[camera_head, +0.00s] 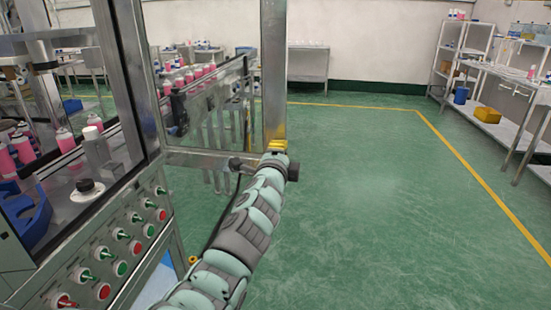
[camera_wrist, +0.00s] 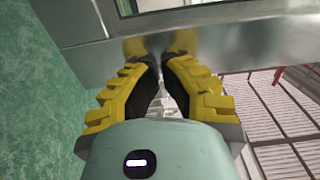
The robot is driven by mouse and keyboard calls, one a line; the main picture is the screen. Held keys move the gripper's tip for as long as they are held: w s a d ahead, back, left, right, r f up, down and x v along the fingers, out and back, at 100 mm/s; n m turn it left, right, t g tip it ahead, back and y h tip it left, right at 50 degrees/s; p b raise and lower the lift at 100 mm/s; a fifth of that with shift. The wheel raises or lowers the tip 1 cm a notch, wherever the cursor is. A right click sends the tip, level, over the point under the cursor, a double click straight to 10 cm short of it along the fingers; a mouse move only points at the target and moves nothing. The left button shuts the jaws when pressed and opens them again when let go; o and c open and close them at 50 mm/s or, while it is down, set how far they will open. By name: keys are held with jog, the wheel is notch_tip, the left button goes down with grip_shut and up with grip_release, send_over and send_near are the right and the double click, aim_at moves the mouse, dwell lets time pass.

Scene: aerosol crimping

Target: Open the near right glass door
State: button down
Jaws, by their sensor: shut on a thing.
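The near right glass door (camera_head: 273,75) has a steel frame and a clear pane. In the head view it stands swung out from the machine, with its free upright edge to the right. My gripper (camera_head: 277,146) is at the lower end of that upright. In the wrist view my gripper's yellow and black fingers (camera_wrist: 161,75) are closed in against the door's steel frame (camera_wrist: 235,42). The exact part between the fingertips is mostly hidden, with only a pale piece showing between them.
The machine's panel (camera_head: 120,245) of red and green buttons is at the lower left. Pink bottles (camera_head: 64,140) stand inside the machine. Green floor (camera_head: 360,200) to the right is clear. Shelves (camera_head: 452,50) and a yellow bin (camera_head: 487,115) are far right.

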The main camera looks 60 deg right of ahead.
jog(key=w+d+n+t+y+b, duration=0.1)
jog(key=w+d+n+t+b, duration=0.1)
jog(key=d+b, duration=0.5)
jog(key=t+b, duration=0.1)
jog(key=b, duration=0.2)
jog(key=shift+w+y, duration=0.3)
jog(key=shift+w, duration=0.1)
